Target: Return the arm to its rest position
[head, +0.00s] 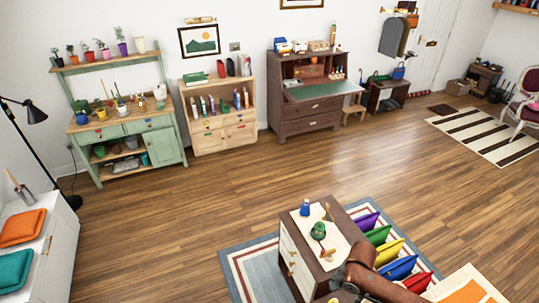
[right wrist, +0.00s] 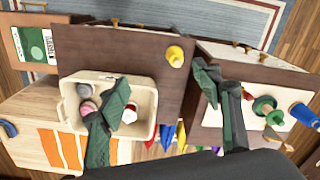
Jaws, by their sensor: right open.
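My right arm (head: 375,278) shows as a brown segment at the bottom of the head view, in front of the small dark wooden chest. In the right wrist view my right gripper (right wrist: 160,78) is open, its two green fingers spread wide with nothing held between them. Its left finger overlaps a cream bin (right wrist: 64,112) holding a few small round items. Its right finger is in front of a brown cabinet edge. I cannot tell the exact height of the fingers above these things. My left gripper is not in view.
A white chest top carries a blue bottle (head: 305,208) and a green object (head: 318,231). A yellow object (right wrist: 175,55) lies on brown wood near the fingers. Open wooden floor (head: 200,220) lies behind and left.

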